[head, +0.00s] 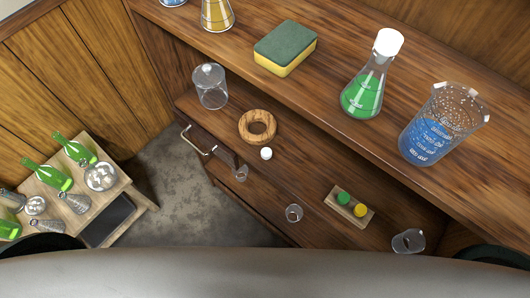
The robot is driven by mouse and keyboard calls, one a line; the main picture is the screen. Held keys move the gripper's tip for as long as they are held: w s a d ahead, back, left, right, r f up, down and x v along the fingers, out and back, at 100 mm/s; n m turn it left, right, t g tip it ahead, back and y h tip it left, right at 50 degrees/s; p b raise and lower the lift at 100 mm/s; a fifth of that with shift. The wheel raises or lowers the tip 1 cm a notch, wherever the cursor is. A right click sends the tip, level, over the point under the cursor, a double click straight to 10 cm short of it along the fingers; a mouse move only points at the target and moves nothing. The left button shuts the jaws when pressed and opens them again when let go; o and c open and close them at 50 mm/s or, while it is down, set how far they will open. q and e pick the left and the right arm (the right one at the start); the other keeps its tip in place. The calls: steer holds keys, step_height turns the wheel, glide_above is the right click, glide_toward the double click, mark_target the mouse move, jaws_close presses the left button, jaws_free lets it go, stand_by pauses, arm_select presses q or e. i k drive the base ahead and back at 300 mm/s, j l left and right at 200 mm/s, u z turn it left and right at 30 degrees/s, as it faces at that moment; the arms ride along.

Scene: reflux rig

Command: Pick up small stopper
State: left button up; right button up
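A small white stopper (266,153) rests on the lower wooden desk surface, just in front of a round wooden ring (257,127) and apart from it. A larger white stopper (388,42) sits in the neck of a conical flask (364,94) with green liquid on the upper shelf. Neither of my grippers is in view.
The upper shelf (331,56) overhangs the desk and holds a sponge (286,47) and a blue-liquid beaker (444,124). The desk holds a lidded glass jar (211,86), small glasses (294,213) and a small block with green and yellow pieces (349,206).

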mark_target(266, 152)
steer(key=k+j, duration=0.1)
steer(key=j, duration=0.3)
steer(key=k+j, duration=0.1)
steer(key=j, duration=0.35)
steer(key=k+j, duration=0.15)
steer(key=j, duration=0.25)
steer(key=k+j, duration=0.1)
steer(key=j, duration=0.35)
steer(key=k+j, duration=0.1)
steer(key=j, duration=0.3)
steer(key=k+j, duration=0.1)
steer(key=j, duration=0.3)
steer(key=z, duration=2.3)
